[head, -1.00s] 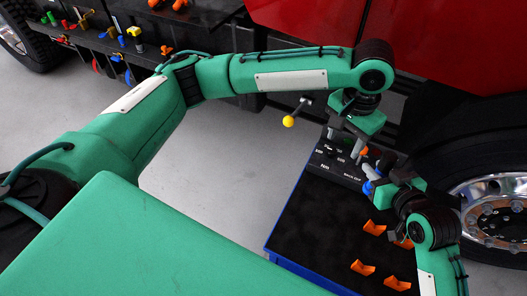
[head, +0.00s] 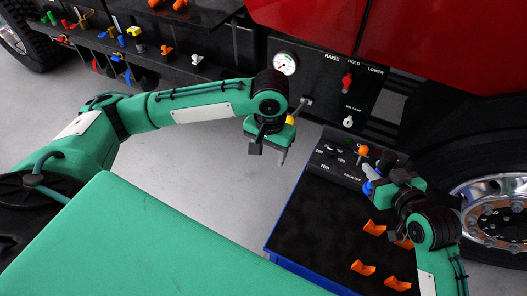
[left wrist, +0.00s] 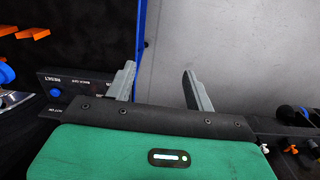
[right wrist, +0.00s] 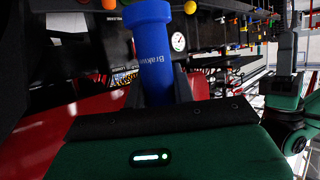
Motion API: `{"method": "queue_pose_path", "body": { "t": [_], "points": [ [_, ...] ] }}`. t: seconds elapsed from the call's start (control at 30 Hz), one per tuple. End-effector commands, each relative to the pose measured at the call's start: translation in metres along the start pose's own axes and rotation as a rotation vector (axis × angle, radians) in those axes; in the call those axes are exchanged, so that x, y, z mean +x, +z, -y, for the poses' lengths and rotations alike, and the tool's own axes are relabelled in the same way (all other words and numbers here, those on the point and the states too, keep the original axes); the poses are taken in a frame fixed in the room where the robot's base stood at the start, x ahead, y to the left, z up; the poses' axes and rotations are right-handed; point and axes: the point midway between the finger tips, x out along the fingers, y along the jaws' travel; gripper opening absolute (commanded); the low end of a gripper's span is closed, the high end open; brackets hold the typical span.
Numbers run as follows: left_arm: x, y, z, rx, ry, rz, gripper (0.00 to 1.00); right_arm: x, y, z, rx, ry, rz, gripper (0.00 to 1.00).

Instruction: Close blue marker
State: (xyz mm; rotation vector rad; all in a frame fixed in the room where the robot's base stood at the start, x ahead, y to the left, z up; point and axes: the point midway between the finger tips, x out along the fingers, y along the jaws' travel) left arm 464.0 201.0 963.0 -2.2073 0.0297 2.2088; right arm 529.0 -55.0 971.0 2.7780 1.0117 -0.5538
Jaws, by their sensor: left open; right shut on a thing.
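A blue cylindrical piece with a wider round end and white lettering (right wrist: 150,45) stands between the fingers of my right gripper (right wrist: 160,88) in the right wrist view. In the head view it shows as a small blue shape (head: 367,187) beside my right gripper (head: 376,180), at the right edge of the black control box. That gripper is shut on it. Whether it is fixed to the box is hidden. My left gripper (head: 270,153) is open and empty, left of the box. In the left wrist view its fingers (left wrist: 158,75) are spread with nothing between them.
The control box (head: 335,165) with an orange knob (head: 362,150) stands on a black-topped table with a blue edge (head: 285,215). Several orange holders (head: 374,228) sit on it. Behind are a truck panel with a gauge (head: 285,63) and red lever (head: 347,83), and a yellow ball (head: 290,119).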

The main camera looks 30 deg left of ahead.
Motion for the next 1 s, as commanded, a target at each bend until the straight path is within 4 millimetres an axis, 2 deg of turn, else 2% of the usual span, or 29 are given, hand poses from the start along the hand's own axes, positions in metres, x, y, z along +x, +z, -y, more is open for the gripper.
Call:
{"method": "queue_pose_path", "body": {
  "t": [0.2, 0.83, 1.0],
  "points": [
    [0.004, 0.007, 0.011, -0.026, -0.001, 0.000, 0.54, 0.000, 0.000, 0.000, 0.000, 0.000, -0.001, 0.00],
    [0.004, 0.007, 0.011, -0.027, 0.000, -0.001, 0.54, 0.000, 0.000, 0.000, 0.000, 0.000, -0.001, 0.00],
    [0.016, -0.006, 0.006, -0.038, 0.036, -0.013, 0.54, 0.000, 0.000, 0.000, 0.000, 0.000, -0.001, 0.00]
  ]
}}
